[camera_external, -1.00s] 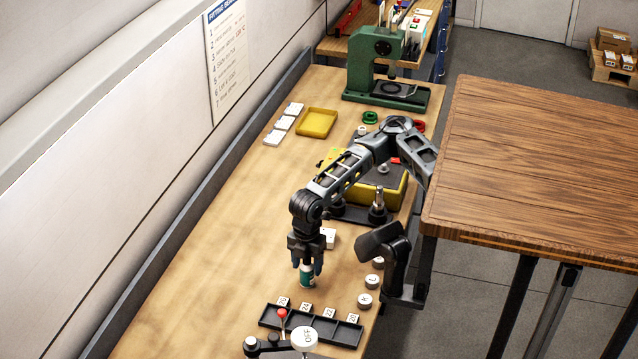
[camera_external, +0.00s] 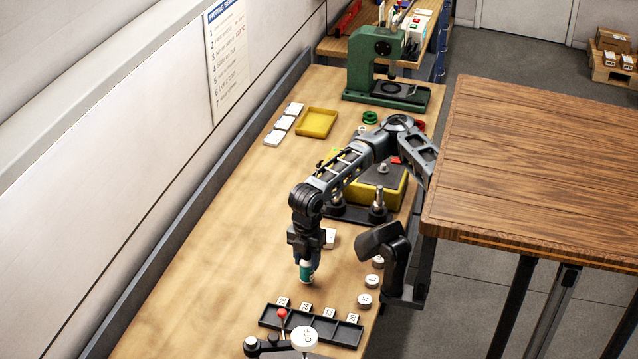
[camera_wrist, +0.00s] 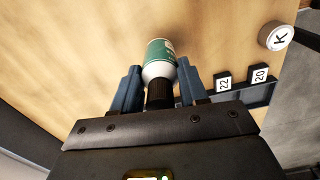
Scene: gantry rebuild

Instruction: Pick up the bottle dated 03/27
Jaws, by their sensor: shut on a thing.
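The label's print is too small to read, so I cannot tell the date. I cannot tell whether the bottle's base touches the bench.
A black slotted rack (camera_external: 271,318) with number tags such as 22 and 20 lies in front of the bottle. White round knobs marked K (camera_external: 365,301) and L (camera_external: 372,281) stand at the right edge. A yellow tray (camera_external: 317,122) and a green press (camera_external: 376,70) are farther back.

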